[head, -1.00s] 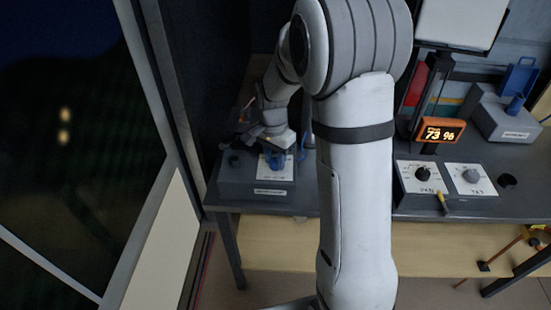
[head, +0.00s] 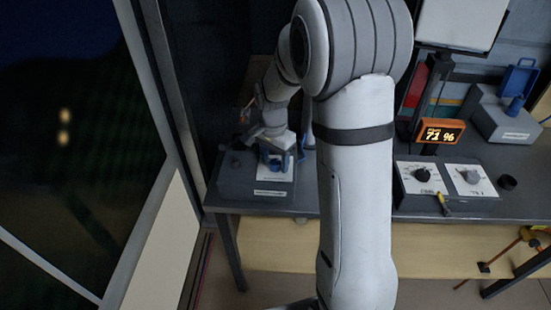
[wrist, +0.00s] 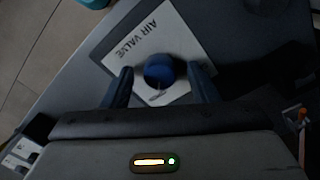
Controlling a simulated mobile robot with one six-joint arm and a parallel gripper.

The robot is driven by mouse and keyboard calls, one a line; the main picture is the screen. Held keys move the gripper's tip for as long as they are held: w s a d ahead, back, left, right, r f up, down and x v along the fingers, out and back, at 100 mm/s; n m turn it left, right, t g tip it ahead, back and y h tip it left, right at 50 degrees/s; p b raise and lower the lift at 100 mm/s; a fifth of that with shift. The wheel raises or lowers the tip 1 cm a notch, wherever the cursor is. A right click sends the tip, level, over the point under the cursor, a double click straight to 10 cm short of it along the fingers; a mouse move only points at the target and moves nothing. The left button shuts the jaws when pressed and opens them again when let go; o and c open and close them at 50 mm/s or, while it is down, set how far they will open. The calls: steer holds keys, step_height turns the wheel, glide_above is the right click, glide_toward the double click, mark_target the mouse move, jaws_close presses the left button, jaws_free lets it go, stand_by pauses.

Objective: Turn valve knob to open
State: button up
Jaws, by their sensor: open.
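The blue round valve knob (wrist: 158,68) sits on a white plate (wrist: 178,26) marked AIR VALVE. In the wrist view the two dark blue fingers of my gripper (wrist: 162,84) are open, one on each side of the knob, with gaps between them and the knob. A small pale mark shows on the plate just below the knob. In the head view my gripper (head: 275,160) points down over the grey valve box (head: 230,180) at the left end of the bench. There the knob is hard to tell apart from the blue fingers.
An orange display (head: 441,136) reads 71 %. A panel with two knobs (head: 447,180) stands to the right on the dark bench, beside a small black cup (head: 508,182). A grey box with a raised blue lid (head: 505,112) is behind. Bare bench lies around the cup.

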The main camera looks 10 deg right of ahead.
mark_target(274, 161)
step_height(274, 161, up, 7)
steer(key=shift+w+a, duration=0.1)
steer(key=shift+r, duration=0.4)
stand_by(0.3)
